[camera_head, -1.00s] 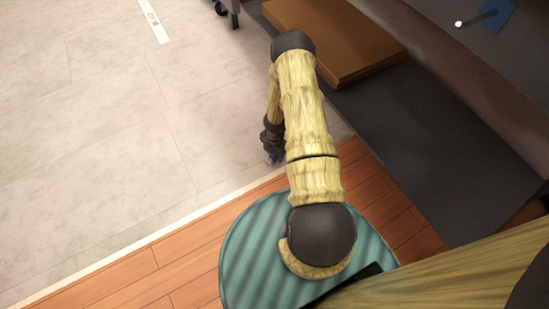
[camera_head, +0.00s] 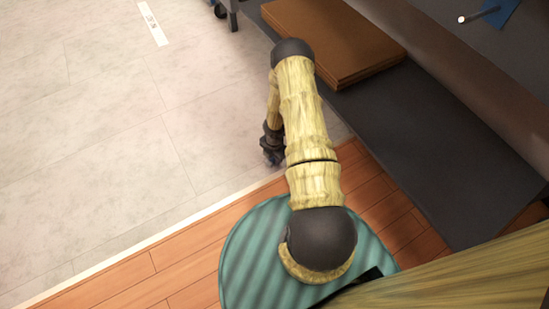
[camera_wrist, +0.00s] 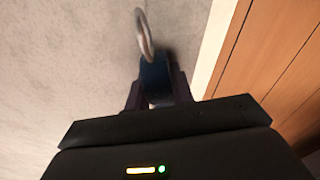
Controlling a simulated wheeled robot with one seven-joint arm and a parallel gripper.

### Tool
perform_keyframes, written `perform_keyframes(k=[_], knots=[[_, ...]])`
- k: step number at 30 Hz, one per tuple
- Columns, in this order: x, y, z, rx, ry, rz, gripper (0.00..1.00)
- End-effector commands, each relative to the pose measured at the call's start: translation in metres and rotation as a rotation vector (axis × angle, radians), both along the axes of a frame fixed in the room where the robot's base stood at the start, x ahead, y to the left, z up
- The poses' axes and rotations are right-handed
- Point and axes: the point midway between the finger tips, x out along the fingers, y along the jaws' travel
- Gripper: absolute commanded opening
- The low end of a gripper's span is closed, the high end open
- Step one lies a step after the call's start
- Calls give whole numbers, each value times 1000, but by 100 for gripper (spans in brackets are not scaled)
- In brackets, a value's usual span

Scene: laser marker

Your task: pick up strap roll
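My gripper (camera_wrist: 157,92) points down close to the pale floor in the wrist view. Its two dark purple fingers stand apart, with a dark blue piece between them. A pale grey ring-like band, seen nearly edge-on, sticks up beyond it; the blue piece and the band look like the strap roll (camera_wrist: 144,36). Blur and shadow hide whether the fingers press on it. In the head view my gripper (camera_head: 272,154) hangs beside my arm, low over the floor near the wood edge, and the strap roll cannot be made out there.
A pale strip separates the tiled floor (camera_head: 90,150) from the wood floor (camera_head: 180,265). A dark low shelf (camera_head: 430,150) with brown boards (camera_head: 335,40) lies to the right of my arm. The tiles on the left are clear.

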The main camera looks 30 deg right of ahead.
Motion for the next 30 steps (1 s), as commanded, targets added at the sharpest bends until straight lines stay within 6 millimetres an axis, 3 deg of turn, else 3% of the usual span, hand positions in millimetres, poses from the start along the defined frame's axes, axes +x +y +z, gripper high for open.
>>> perform_keyframes(k=[11,24,30], knots=[[0,-1,7,1,-1,-2,0],[0,-1,77,0,-1,-3,0],[0,-1,98,1,0,-3,0]])
